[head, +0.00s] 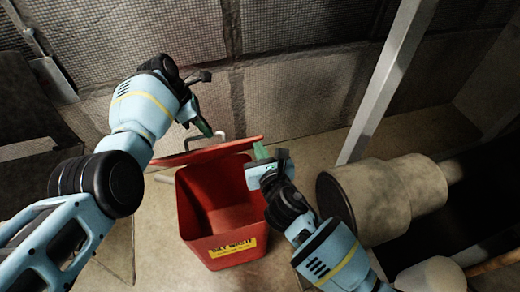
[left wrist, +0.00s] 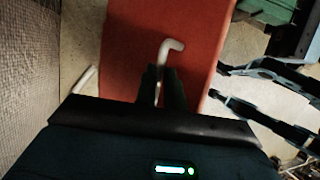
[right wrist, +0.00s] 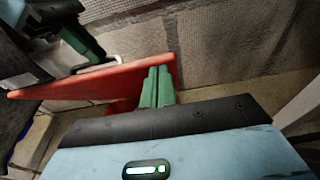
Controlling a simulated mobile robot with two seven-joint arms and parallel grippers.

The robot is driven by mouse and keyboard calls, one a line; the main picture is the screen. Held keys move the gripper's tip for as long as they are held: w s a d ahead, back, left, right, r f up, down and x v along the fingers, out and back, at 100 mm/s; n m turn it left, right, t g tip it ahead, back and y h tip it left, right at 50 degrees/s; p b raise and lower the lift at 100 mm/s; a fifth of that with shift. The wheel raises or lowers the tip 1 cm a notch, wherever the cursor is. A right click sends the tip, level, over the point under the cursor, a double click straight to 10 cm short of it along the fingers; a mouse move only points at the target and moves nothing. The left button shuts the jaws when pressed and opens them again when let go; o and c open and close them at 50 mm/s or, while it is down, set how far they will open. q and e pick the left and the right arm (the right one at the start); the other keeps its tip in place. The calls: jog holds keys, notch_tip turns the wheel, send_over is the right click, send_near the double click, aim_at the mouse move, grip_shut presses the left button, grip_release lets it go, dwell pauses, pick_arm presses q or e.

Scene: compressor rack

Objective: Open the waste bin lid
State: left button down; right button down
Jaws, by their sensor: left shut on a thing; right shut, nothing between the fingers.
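The red waste bin (head: 213,222) stands on the floor with a yellow label on its front. Its inside shows. The red lid (head: 190,156) is raised at the back of the bin and seen nearly edge-on; it fills the middle of the left wrist view (left wrist: 200,22). My left gripper (head: 207,129) is behind the lid, shut on the pale bent lid handle (left wrist: 172,46). My right gripper (head: 262,153) is shut and empty at the lid's right end. The right wrist view shows its green fingers (right wrist: 157,86) close to the lid (right wrist: 75,84); contact is unclear.
A padded wall (head: 300,95) rises behind the bin. A slanted metal post (head: 385,85) and a large beige cylinder (head: 385,198) stand to the right, close to my right arm. Some floor (head: 150,240) is clear left of the bin.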

pick_arm(q)
jog(key=shift+s+f, duration=0.1)
jog(key=shift+f, duration=0.3)
pick_arm(e)
jog(key=shift+w+a+r, duration=0.2)
jog(key=shift+w+r, duration=0.45)
jog(key=shift+w, duration=0.15)
pick_arm(q)
jog(key=c, duration=1.6)
grip_release()
jog(key=shift+a, duration=0.15)
pick_arm(e)
jog(key=shift+f, duration=0.1)
pick_arm(q)
jog(key=shift+o, duration=0.6)
jog(key=shift+r, duration=0.2)
pick_arm(e)
jog(key=shift+s+f, duration=0.1)
pick_arm(q)
jog(key=shift+r, duration=0.1)
pick_arm(e)
jog(key=shift+f, duration=0.1)
pick_arm(q)
jog(key=v, duration=1.2)
pick_arm(e)
jog(key=shift+f, duration=0.1)
